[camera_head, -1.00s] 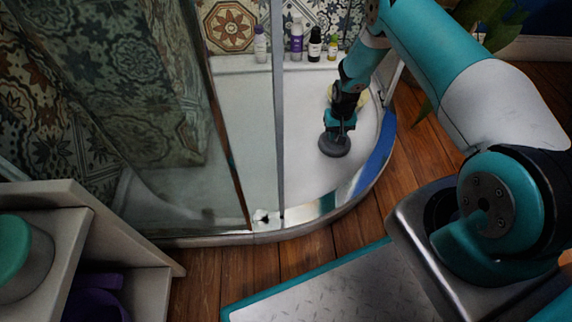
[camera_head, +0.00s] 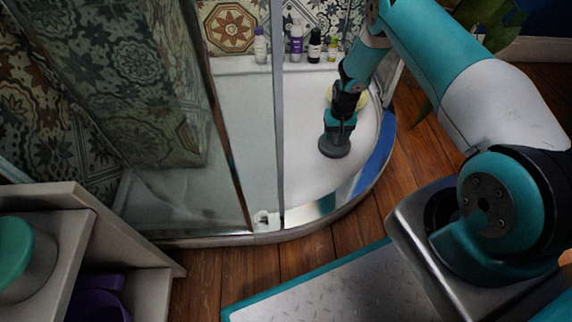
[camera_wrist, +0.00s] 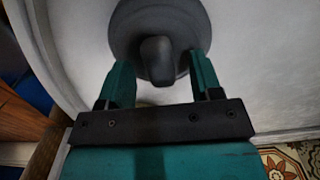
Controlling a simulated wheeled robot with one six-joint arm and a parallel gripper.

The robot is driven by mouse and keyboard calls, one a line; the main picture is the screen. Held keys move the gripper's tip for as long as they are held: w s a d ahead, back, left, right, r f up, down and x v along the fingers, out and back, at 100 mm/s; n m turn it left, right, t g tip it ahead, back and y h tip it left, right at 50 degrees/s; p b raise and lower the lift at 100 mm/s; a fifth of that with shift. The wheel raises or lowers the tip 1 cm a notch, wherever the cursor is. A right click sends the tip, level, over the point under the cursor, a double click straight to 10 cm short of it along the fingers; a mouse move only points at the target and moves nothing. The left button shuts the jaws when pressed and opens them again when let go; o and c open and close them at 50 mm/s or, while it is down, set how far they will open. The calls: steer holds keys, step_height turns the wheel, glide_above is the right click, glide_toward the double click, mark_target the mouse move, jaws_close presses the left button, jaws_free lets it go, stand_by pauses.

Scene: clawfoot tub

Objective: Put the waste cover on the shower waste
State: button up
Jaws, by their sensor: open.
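The waste cover (camera_head: 334,148) is a dark grey round disc with a raised knob. It appears flat on the white shower tray in the head view. In the wrist view the cover (camera_wrist: 128,28) fills the top middle, with its knob between my fingers. My gripper (camera_wrist: 158,64) is open, one teal finger on each side of the knob, with gaps visible. In the head view my gripper (camera_head: 338,132) is directly above the cover. The shower waste does not show; I cannot tell whether it lies under the cover.
The curved shower tray (camera_head: 305,160) has a raised rim and glass panels at left. Several bottles (camera_head: 297,42) stand on the back ledge. A yellowish object (camera_head: 361,97) lies behind my gripper. A shelf unit (camera_head: 80,205) stands at lower left.

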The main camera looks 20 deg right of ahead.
steer(key=shift+r+p, duration=2.9)
steer(key=shift+r, duration=0.8)
